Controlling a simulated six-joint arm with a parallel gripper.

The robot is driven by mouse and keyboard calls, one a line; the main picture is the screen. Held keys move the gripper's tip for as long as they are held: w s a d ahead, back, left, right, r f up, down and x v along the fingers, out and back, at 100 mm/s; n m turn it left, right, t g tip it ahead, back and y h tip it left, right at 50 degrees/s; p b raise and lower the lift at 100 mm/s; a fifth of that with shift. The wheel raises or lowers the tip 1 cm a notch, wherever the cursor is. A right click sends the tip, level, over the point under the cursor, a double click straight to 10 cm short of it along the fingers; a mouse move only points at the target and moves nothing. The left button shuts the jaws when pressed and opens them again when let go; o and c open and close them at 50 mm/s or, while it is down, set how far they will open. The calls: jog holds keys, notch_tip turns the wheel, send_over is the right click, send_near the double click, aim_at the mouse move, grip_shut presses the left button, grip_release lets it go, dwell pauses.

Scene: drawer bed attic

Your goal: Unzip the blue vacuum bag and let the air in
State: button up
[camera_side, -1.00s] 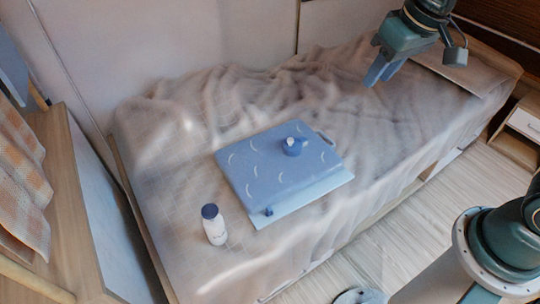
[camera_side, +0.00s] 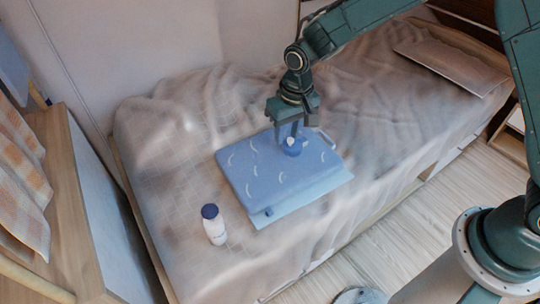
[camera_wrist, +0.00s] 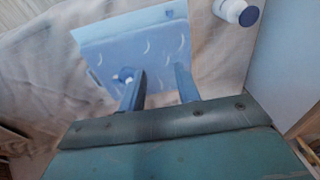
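The blue vacuum bag (camera_side: 250,172) with pale curved marks lies flat on the bed. It also shows in the wrist view (camera_wrist: 150,47). A round blue valve with a white middle (camera_side: 292,149) sits on its top, towards the far right. In the wrist view the valve (camera_wrist: 124,74) is beside the left finger. A small dark blue piece (camera_side: 268,211), perhaps the zip slider, sits at the bag's near edge by a paler flap (camera_side: 305,197). My gripper (camera_side: 287,141) is over the bag by the valve. Its fingers (camera_wrist: 160,77) are apart with nothing seen between them; contact cannot be told.
The rumpled bed cover (camera_side: 165,190) surrounds the bag. A flat pillow-like piece (camera_side: 455,68) lies at the far right. A wall runs behind the bed.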

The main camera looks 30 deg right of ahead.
jog(key=g, duration=0.1)
send_over(269, 209)
notch_tip(269, 209, down, 15)
jog(key=shift+d+f, duration=0.1)
jog(key=shift+f, duration=0.05)
jog(key=shift+w+f, duration=0.1)
jog(key=shift+f, duration=6.65)
jog(key=shift+c, duration=0.2)
grip_shut()
